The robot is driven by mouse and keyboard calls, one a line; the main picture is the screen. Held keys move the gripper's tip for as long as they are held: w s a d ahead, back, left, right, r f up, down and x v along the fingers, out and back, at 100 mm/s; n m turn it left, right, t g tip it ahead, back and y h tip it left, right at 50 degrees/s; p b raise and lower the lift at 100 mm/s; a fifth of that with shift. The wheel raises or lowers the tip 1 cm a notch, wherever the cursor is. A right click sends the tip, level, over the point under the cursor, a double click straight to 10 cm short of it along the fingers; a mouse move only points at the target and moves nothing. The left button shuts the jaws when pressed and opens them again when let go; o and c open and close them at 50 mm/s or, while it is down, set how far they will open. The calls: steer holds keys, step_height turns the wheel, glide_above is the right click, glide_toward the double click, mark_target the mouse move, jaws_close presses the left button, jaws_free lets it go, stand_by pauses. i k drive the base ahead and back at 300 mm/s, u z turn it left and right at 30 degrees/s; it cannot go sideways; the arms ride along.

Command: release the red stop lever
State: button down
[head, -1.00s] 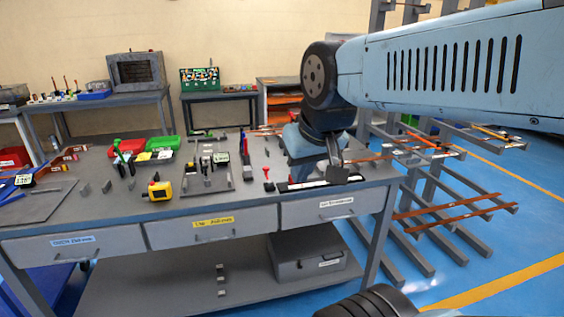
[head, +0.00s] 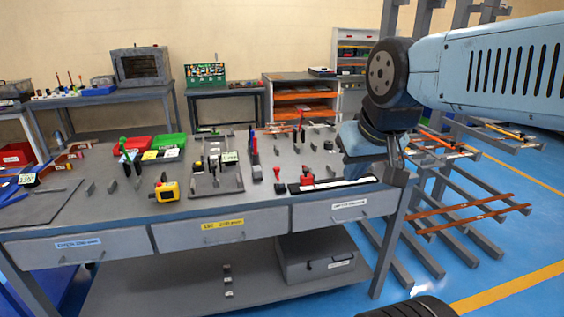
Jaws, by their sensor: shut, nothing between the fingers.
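Two small red-handled parts stand on the grey bench, right of its middle. One is a short upright red lever (head: 277,173) on a dark foot. The other is a red clamp-like part (head: 306,177) beside the long black-and-white strip. I cannot tell for certain which one is the stop lever, or its exact position. My gripper (head: 398,176) points down near the bench's right front corner. It is shut and empty, to the right of both red parts and apart from them. Its fingertips are small and dark in this view.
The bench (head: 130,208) also bears a fixture plate (head: 205,190), a yellow device (head: 165,188), red and green trays (head: 170,141) and tall red and blue handles (head: 254,146). A rack with copper bars (head: 470,214) stands right of the bench, close to my arm.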

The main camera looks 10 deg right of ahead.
mark_target(276, 169)
steer(key=z, duration=0.05)
steer(key=i, duration=1)
steer(key=u, duration=0.1)
